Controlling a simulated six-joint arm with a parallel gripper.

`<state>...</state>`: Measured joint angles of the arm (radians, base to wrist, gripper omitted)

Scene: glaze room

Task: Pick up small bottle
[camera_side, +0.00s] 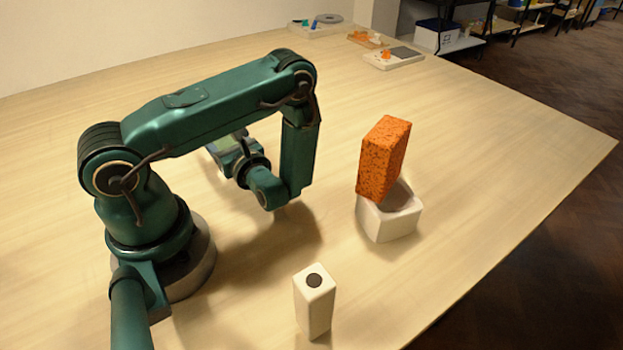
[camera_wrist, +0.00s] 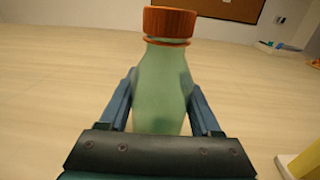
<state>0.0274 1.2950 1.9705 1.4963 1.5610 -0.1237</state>
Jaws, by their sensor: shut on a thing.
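The small bottle (camera_wrist: 163,90) is pale green with a brown-orange cap and an orange ring at its neck. It stands upright in the wrist view, between the two fingers of my gripper (camera_wrist: 163,103), which is shut on its body. The bottle's lower part is hidden behind the gripper's body. In the side view my gripper (camera_side: 226,146) is beyond my forearm and partly covered by it, with a pale green patch showing there. I cannot tell whether the bottle's base touches the table.
An orange speckled block (camera_side: 384,158) stands tilted in a white open container (camera_side: 392,222). A white box with a dark round top spot (camera_side: 314,302) stands near the front edge. Small trays (camera_side: 394,58) lie at the back. A yellow-and-white thing (camera_wrist: 302,160) is at lower right.

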